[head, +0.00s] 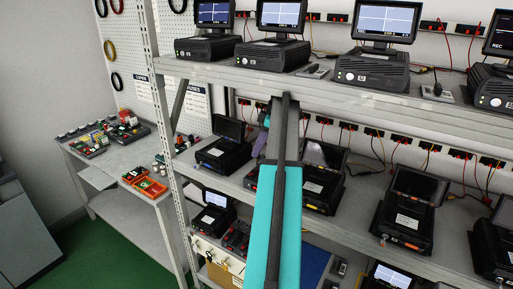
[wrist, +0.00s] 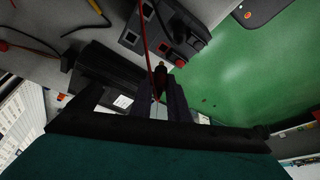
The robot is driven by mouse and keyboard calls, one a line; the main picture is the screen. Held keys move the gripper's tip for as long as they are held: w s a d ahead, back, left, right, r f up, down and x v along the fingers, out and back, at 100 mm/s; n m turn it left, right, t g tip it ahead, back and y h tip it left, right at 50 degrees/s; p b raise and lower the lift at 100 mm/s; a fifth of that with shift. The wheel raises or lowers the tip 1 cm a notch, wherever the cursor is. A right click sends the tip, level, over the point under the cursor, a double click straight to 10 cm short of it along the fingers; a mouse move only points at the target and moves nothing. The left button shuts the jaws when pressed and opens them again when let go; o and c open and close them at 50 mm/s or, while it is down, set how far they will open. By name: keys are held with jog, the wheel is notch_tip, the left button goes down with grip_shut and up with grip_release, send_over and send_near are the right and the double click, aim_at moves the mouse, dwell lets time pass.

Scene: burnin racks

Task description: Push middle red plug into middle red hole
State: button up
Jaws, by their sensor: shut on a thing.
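The plug looks apart from that block. I cannot tell which hole is the middle red one. Small red and black sockets (head: 400,141) line the wall behind the middle shelf.
Black units with screens stand on the upper shelf (head: 320,88) and the middle shelf close to my arm. Loose red and yellow cables hang behind them. A grey side table (head: 105,165) with parts bins stands at left. Green floor (head: 95,250) is clear there.

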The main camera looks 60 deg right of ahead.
jog(key=shift+s+f, duration=0.1)
jog(key=shift+f, duration=1.55)
jog(key=shift+f+b, duration=0.35)
jog(key=shift+f, duration=0.05)
dwell(2.5)
jog(key=shift+f+b, duration=0.6)
jog(key=shift+f, duration=0.45)
dwell(1.7)
jog(key=o, duration=0.9)
jog(key=shift+a, duration=0.1)
jog(key=shift+o, duration=1.2)
jog(key=shift+c, duration=0.2)
